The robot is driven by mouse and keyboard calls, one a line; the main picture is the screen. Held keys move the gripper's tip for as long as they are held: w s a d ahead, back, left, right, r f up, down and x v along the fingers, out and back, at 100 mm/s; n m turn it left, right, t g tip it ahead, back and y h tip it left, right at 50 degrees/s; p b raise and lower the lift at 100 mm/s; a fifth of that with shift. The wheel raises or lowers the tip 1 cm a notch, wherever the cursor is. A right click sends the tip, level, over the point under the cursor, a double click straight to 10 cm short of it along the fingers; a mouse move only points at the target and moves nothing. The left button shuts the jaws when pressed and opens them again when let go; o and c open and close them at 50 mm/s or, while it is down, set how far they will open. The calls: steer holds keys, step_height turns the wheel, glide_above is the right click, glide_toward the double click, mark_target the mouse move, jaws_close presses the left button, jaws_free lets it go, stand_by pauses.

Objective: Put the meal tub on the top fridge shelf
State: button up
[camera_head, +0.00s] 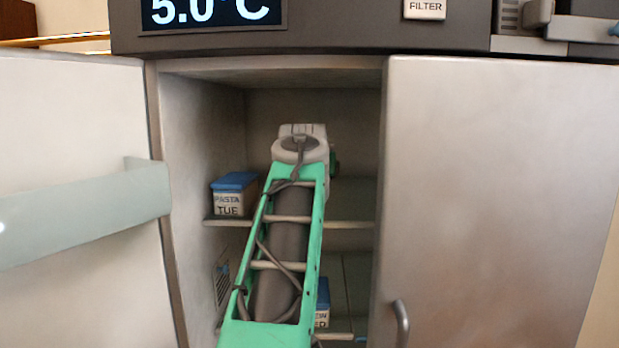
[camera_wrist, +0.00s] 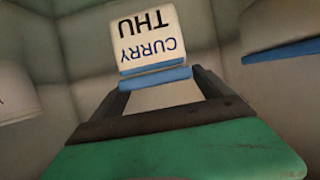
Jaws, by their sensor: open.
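A white meal tub (camera_wrist: 148,35) with a blue lid, labelled CURRY THU, shows upside down in the wrist view. My gripper (camera_wrist: 160,90) is open, with its dark fingers reaching toward the tub. The tub's lid edge lies at or just beyond the fingertips; I cannot tell whether they touch. In the head view my arm reaches into the open fridge at the level of the top shelf (camera_head: 350,224). My fingers and the CURRY tub are hidden there behind the arm.
A PASTA TUE tub (camera_head: 231,196) with a blue lid stands at the left of the top shelf. Another blue-lidded tub (camera_head: 322,303) is partly hidden on a lower level. The left door (camera_head: 75,110) is open; a steel panel (camera_head: 490,190) borders the opening's right.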

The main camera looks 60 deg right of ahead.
steer(key=b+v, duration=0.1)
steer(key=v, duration=0.9)
steer(key=shift+s+a+b, duration=0.15)
steer(key=shift+a+b, duration=0.15)
steer(key=shift+b, duration=0.1)
